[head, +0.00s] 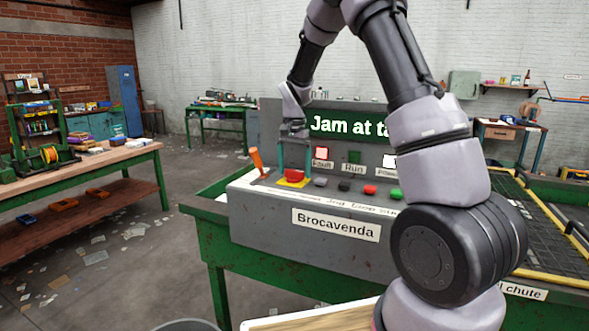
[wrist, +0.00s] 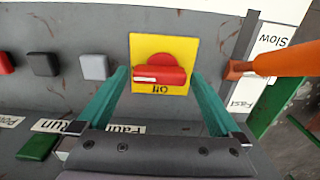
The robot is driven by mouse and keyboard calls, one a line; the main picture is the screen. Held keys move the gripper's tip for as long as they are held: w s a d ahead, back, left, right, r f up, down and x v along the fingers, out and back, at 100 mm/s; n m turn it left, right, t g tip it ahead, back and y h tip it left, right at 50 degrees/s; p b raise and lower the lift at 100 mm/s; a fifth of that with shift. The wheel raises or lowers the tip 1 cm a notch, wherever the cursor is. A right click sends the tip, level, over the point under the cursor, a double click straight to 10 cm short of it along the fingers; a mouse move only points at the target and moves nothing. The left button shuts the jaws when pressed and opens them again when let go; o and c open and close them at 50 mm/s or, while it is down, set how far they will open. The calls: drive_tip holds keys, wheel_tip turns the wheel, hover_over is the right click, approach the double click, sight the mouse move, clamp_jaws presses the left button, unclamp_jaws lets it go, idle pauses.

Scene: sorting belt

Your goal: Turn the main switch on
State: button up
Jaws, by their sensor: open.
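The main switch is a red handle (wrist: 160,75) on a yellow plate (wrist: 140,46). In the wrist view its handle bar lies crosswise, and the word "Off" shows upside down on the plate by the bar. In the head view the switch (head: 293,176) sits on the grey console's sloping panel. My gripper (head: 294,166) points down over it, open, with nothing held. In the wrist view my gripper's teal fingers (wrist: 160,78) stand on either side of the handle, apart from its ends. Whether the tips touch the plate I cannot tell.
An orange lever (head: 257,162) stands close left of the switch; it shows at right in the wrist view (wrist: 285,63). Grey (head: 320,182), black (head: 344,186), red (head: 370,190) and green buttons line the panel.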

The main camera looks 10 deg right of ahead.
sight(295, 171)
wheel_tip(295, 171, up, 11)
drive_tip(key=shift+f, duration=0.15)
idle(0.4)
drive_tip(key=s+d+r+n+t+y, duration=0.2)
drive_tip(key=s+d+r+t, duration=0.15)
drive_tip(key=s+r, duration=0.9)
drive_tip(key=s+d+f+n+t, duration=0.1)
drive_tip(key=s+d+t, duration=0.1)
drive_tip(key=s, duration=1.6)
drive_tip(key=shift+f+t, duration=0.2)
drive_tip(key=shift+t, duration=0.65)
